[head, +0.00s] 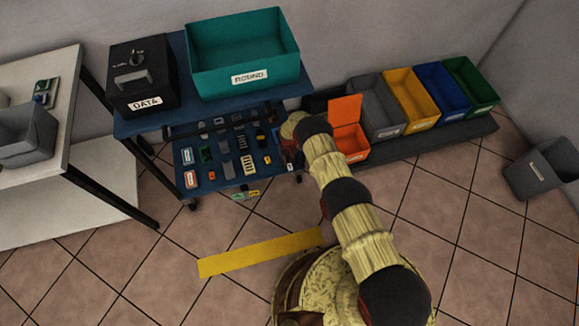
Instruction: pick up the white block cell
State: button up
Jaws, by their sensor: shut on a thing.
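My arm reaches over to the right end of the blue cart's lower shelf (225,185). My gripper (291,160) is at that end, small and partly hidden by my own arm. It is shut on a small pale thing (290,167) at its fingertips, which looks like the white block cell. Its shape is too small to make out fully, and I cannot tell whether it still touches the shelf. Several small dark, grey, orange and green parts lie in rows on the shelf to the left of my gripper.
A black DATA box (143,85) and a teal ROUND bin (243,55) stand on the cart's top. An open orange bin (347,140) is just right of my gripper, beside grey, yellow, blue and green bins. A white table (60,120) stands left.

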grip_shut()
jog(key=shift+r, duration=0.1)
